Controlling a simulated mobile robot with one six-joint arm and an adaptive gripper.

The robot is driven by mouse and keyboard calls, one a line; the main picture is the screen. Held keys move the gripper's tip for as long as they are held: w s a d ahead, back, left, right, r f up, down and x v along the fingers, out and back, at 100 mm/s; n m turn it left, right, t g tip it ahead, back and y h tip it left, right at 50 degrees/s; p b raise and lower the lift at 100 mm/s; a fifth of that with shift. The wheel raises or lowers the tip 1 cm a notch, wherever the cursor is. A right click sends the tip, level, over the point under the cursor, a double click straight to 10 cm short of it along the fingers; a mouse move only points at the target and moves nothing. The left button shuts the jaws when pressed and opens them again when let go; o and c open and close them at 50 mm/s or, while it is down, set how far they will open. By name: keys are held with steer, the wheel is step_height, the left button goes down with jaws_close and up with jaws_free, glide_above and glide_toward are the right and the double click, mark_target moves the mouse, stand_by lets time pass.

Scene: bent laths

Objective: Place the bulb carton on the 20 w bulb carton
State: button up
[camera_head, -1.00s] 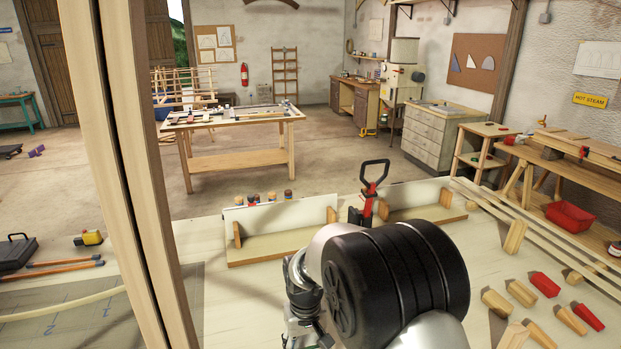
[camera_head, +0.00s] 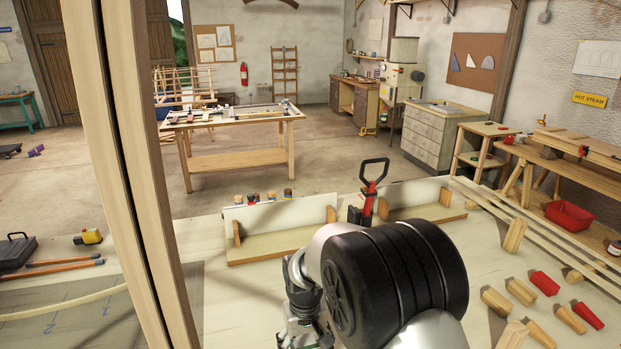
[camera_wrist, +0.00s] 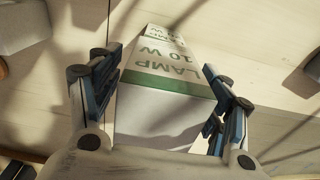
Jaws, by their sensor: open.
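A white bulb carton (camera_wrist: 165,110) with a green band and green lettering, reading "LAMP" and "10 W", shows in the wrist view. It stands between the two fingers of my gripper (camera_wrist: 160,72), which is open. The lettering repeats farther up, and I cannot tell whether that is another face or a second carton. No 20 W marking can be read in either view. In the head view my arm hides the gripper's work area, and no carton can be made out.
A low wooden rack (camera_head: 281,247) and a red-and-black tool with a loop handle (camera_head: 371,190) stand behind my arm. Red and wooden wedges (camera_head: 545,284) lie at the right beside long laths (camera_head: 545,226). A tall wooden post (camera_head: 128,150) rises at the left.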

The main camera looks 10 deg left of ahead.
steer(key=r, duration=0.4)
steer(key=r+p, duration=0.1)
steer(key=r, duration=0.3)
steer(key=s+r+p, duration=0.1)
steer(key=r, duration=0.3)
steer(key=shift+d+r, duration=0.15)
steer(key=shift+r, duration=0.2)
steer(key=shift+w+a, duration=0.2)
steer(key=shift+a, duration=0.25)
steer(key=shift+w+d, duration=0.1)
steer(key=s+d+r+m+t, duration=0.2)
steer(key=s+d+r, duration=0.55)
steer(key=d, duration=0.25)
steer(key=s+d+r+m+t, duration=0.1)
steer(key=s+d+r+m, duration=0.1)
steer(key=s+d+r, duration=0.7)
steer(key=s+d+f+m+t, duration=0.1)
steer(key=s+d+f, duration=0.2)
steer(key=s, duration=0.5)
steer(key=shift+d+t, duration=0.3)
steer(key=shift+d, duration=0.45)
steer(key=shift+f, duration=0.1)
